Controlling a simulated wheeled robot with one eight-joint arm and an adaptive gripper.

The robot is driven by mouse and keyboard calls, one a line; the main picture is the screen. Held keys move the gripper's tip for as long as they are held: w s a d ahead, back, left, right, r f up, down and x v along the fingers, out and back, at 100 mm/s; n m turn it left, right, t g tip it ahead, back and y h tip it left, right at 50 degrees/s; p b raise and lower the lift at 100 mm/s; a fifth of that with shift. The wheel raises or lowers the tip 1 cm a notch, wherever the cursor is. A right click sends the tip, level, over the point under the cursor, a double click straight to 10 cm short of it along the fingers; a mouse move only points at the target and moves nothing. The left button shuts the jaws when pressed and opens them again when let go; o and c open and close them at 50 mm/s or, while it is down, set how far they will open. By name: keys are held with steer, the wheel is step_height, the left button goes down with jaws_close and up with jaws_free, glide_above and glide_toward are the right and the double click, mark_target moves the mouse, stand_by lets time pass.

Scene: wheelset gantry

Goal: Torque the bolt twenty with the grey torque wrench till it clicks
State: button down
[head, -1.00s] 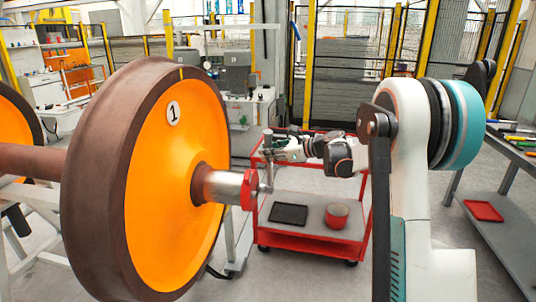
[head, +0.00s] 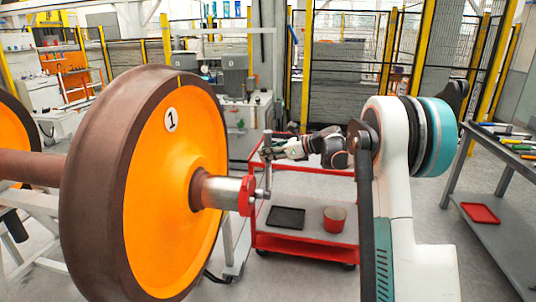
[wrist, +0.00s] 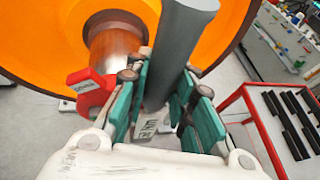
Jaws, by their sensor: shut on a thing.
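The grey torque wrench (head: 267,178) stands nearly upright beside the end of the axle of the wheel marked 1. My gripper (head: 268,153) is shut on it. In the wrist view the wrench's thick grey shaft (wrist: 182,45) runs between the green-padded fingers of my gripper (wrist: 165,85). The wrench's lower end is close to the red axle end piece (head: 247,196), but I cannot tell whether it touches. The same red piece, with a small label, shows in the wrist view (wrist: 92,92). I cannot make out bolt twenty or its number.
The orange wheel (head: 178,190) fills the left. A red trolley (head: 300,244) stands behind my gripper, with a black tray (head: 286,218) and a round red container (head: 334,219) on its lower shelf. A workbench with tools (head: 505,140) is at the right.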

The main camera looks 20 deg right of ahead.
steer(key=shift+w+d+m+g+p, duration=0.35)
steer(key=shift+w+d, duration=0.3)
steer(key=shift+w, duration=0.3)
stand_by(0.7)
steer(key=shift+s+d, duration=0.1)
steer(key=shift+s, duration=0.05)
steer(key=shift+s+d, duration=0.65)
steer(key=shift+d, duration=0.35)
steer(key=shift+s+d, duration=0.65)
steer(key=shift+d, duration=0.4)
